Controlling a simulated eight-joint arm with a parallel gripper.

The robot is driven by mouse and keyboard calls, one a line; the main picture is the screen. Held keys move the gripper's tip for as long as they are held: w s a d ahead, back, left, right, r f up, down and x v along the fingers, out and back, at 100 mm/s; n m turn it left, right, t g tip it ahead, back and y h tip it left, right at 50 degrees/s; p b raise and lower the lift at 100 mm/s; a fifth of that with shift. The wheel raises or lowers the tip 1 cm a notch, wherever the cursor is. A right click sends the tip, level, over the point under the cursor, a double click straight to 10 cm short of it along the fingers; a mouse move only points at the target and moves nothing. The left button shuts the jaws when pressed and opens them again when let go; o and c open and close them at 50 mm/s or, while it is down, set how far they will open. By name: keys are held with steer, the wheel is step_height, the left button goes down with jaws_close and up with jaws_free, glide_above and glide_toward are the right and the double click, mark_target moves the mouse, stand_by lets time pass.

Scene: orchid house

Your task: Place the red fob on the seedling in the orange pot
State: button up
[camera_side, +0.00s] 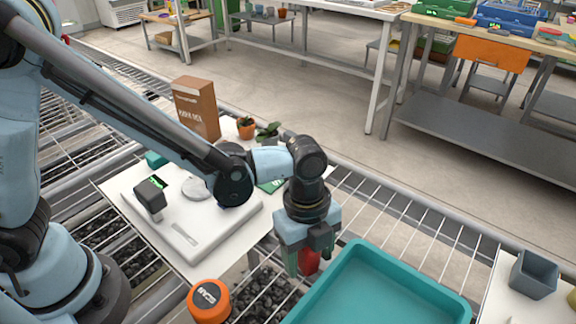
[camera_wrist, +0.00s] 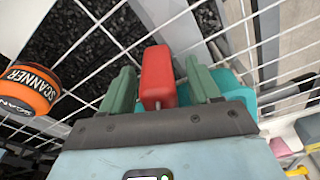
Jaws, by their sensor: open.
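The red fob (camera_side: 309,262) is at my gripper (camera_side: 308,268), just left of the teal tray. In the wrist view the fob (camera_wrist: 158,75) stands between the two green fingers of my gripper (camera_wrist: 160,85), with a narrow gap on its right and almost none on its left. The jaws are open around it; I cannot tell what bears the fob. The orange pot (camera_side: 246,131) with a small green seedling (camera_side: 244,121) stands at the back of the white board, behind my forearm. A second leafy plant (camera_side: 268,131) stands to its right.
The teal tray (camera_side: 455,303) is right of my gripper and looks empty. An orange scanner (camera_side: 208,300) stands at the front left. A white scale (camera_side: 190,226), a brown box (camera_side: 196,110) and a grey square pot (camera_side: 534,274) stand around. Open wire bench lies between.

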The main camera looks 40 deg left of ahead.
steer(key=shift+f, duration=0.2)
steer(key=c, duration=1.1)
